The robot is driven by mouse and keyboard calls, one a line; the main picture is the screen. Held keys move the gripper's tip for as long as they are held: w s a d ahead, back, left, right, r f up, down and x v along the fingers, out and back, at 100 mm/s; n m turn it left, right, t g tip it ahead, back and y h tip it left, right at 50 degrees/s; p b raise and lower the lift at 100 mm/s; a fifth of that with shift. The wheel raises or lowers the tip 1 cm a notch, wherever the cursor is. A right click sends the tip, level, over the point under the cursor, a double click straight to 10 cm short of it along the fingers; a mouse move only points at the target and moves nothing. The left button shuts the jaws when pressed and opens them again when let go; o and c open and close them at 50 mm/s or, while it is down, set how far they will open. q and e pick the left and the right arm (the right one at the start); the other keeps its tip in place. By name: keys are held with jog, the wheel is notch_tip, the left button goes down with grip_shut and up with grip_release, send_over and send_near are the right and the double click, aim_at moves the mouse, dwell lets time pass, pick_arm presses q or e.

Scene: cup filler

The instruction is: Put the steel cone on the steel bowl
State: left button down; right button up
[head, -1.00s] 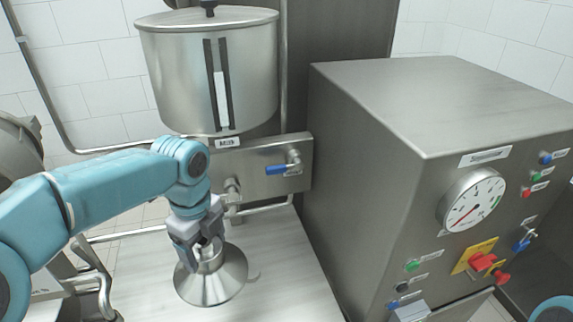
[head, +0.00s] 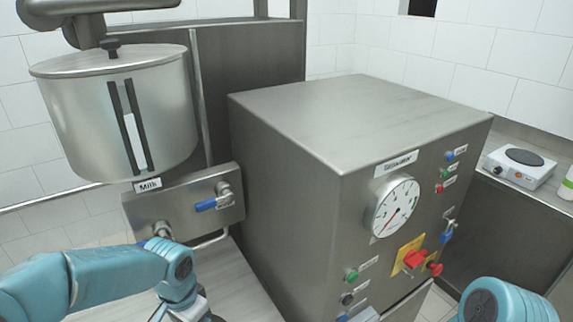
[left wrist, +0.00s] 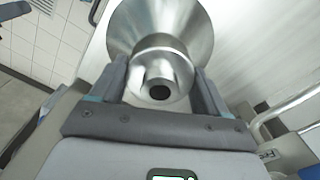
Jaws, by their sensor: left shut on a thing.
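The steel cone (left wrist: 165,22) shows in the left wrist view, its wide flared end away from me and its narrow neck with a dark round hole toward me. My left gripper (left wrist: 160,72) has one finger on each side of the neck and is shut on it. In the head view only the top of the left gripper's wrist shows at the bottom edge, and the cone is out of the picture. No steel bowl can be made out in either view. My right arm shows at the bottom right of the head view; its gripper is out of sight.
A large steel cabinet (head: 330,115) with a gauge (head: 394,207) and buttons stands right of my left arm. A hot plate (head: 520,165) sits on a counter at far right. A strip of pale tabletop (head: 235,285) is bare.

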pick_arm(q)
jog(key=n, duration=0.3)
jog(key=w+n, duration=0.1)
jog(key=n, duration=0.2)
jog(key=shift+d, duration=0.15)
jog(key=shift+s+r, duration=0.1)
jog(key=shift+s, duration=0.3)
jog(key=shift+m, duration=0.9)
jog(key=r, duration=0.2)
jog(key=a+r+b, duration=0.1)
jog(key=r, duration=0.3)
jog(key=shift+s+a+r, duration=0.25)
jog(key=shift+s, duration=0.05)
notch_tip(320, 180, up, 5)
jog(key=d+b, duration=0.1)
jog(key=b, duration=0.1)
jog(key=shift+m, duration=0.4)
jog(key=f, duration=1.4)
jog(key=shift+w+d+f+b, duration=0.1)
jog(key=shift+w+d+b, duration=0.15)
jog(key=shift+d+b, duration=0.15)
notch_tip(320, 180, down, 5)
jog(key=shift+r, duration=0.15)
